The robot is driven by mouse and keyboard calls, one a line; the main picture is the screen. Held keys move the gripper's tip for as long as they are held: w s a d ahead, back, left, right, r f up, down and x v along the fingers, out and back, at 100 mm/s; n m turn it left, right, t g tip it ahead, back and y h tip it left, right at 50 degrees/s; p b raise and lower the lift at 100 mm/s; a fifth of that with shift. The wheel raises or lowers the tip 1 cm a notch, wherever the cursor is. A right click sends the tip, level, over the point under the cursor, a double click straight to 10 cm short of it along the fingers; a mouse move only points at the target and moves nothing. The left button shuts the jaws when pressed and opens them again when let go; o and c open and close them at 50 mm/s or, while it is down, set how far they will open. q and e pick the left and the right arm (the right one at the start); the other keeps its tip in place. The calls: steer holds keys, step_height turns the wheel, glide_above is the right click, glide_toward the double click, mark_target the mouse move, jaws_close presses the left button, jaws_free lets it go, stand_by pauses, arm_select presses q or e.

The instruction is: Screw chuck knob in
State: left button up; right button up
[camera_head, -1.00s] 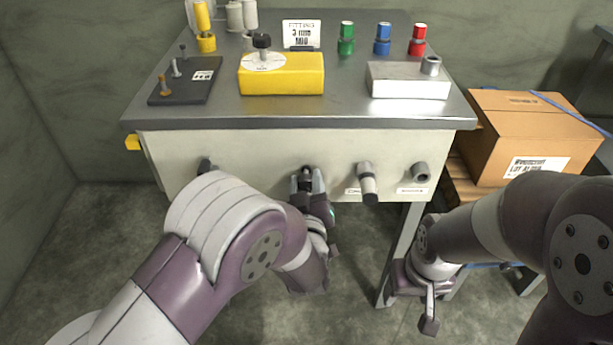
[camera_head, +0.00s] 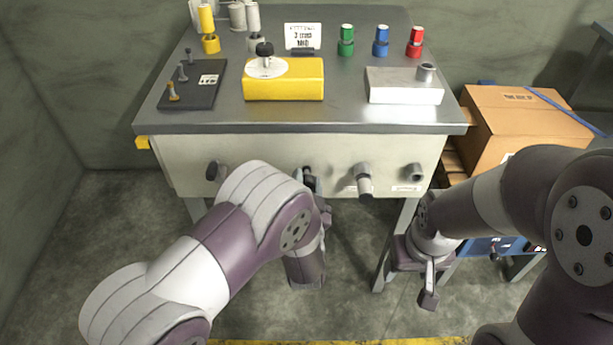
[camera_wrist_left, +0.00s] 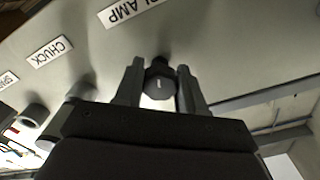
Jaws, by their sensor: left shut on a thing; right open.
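A dark faceted knob (camera_wrist_left: 160,82) with a small light mark sits between the two fingers of my left gripper (camera_wrist_left: 160,88), close to the pale front panel, by the label reading CLAMP (camera_wrist_left: 130,10). In the head view my left gripper (camera_head: 310,183) is at that panel, mostly hidden by my own arm. The gripper is shut on the knob. A label reading CHUCK (camera_wrist_left: 50,52) is by a grey cylindrical part (camera_wrist_left: 80,88) beside it. How deep the knob sits cannot be told. My right gripper (camera_head: 428,288) hangs open and empty below the bench's right side.
The front panel (camera_head: 260,148) also carries a dark knob (camera_head: 215,171), a protruding grey part (camera_head: 363,180) and a grey socket (camera_head: 414,173). A yellow block (camera_head: 285,88) and a white block (camera_head: 403,88) stand on the bench top. A cardboard box (camera_head: 525,125) is at right.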

arm_select(q)
steer(key=m+p, duration=0.1)
steer(key=m, duration=0.1)
steer(key=m+p, duration=0.1)
steer(key=m, duration=0.1)
steer(key=shift+s+a+f+m+p, duration=0.15)
steer(key=shift+f+m+p, duration=0.05)
steer(key=shift+m+p, duration=0.2)
steer(key=m+p, duration=0.3)
steer(key=m, duration=0.2)
steer(key=m+p, duration=0.2)
steer(key=m, duration=0.3)
steer(key=shift+r, duration=0.1)
steer(key=m+p, duration=0.1)
steer(key=m, duration=0.3)
steer(key=shift+m+p, duration=0.35)
steer(key=shift+m, duration=0.05)
steer(key=o, duration=0.8)
steer(key=shift+c, duration=0.2)
steer(key=o, duration=0.3)
steer(key=shift+r, duration=0.15)
